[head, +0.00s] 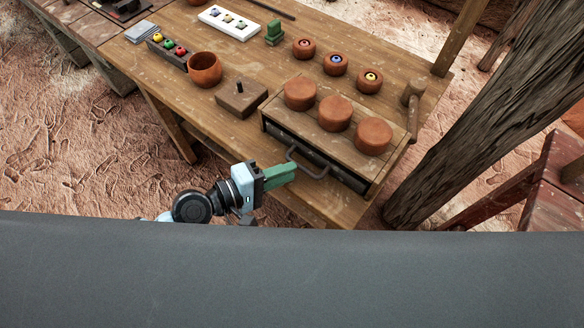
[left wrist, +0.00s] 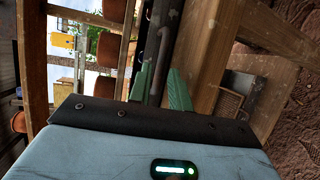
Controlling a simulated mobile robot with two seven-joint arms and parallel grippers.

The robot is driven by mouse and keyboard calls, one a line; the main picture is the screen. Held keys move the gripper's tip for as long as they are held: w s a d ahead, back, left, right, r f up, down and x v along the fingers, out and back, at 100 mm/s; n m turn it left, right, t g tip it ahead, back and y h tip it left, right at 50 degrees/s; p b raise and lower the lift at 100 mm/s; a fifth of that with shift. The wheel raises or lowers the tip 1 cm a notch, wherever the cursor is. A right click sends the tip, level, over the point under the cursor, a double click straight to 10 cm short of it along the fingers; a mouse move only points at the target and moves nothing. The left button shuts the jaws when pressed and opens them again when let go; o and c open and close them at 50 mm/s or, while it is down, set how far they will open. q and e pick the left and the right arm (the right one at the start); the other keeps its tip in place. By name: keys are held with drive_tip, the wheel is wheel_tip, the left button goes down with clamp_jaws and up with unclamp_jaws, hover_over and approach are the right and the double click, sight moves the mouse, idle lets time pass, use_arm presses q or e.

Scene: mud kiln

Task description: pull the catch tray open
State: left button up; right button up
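The catch tray (head: 343,175) is a dark-fronted drawer under a low wooden box on the workbench, and its front looks about flush with the box. A grey bow-shaped handle (head: 312,174) sticks out from its front. My left gripper (head: 290,172), with green fingers, is at the left end of the handle. In the left wrist view the two green fingers (left wrist: 160,88) stand apart, and a dark bar, likely the handle, shows beyond and between them. Whether they touch it I cannot tell. My right gripper is in neither view.
Three clay discs (head: 334,113) sit on the box top. A wooden block with a peg (head: 241,98) and a clay cup (head: 205,70) stand left of it. A mallet (head: 412,95) is at the right, near a thick post (head: 480,120). Open ground lies before the bench.

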use_arm(q)
drive_tip(key=shift+x, duration=1.2)
drive_tip(key=shift+f, duration=0.1)
clamp_jaws()
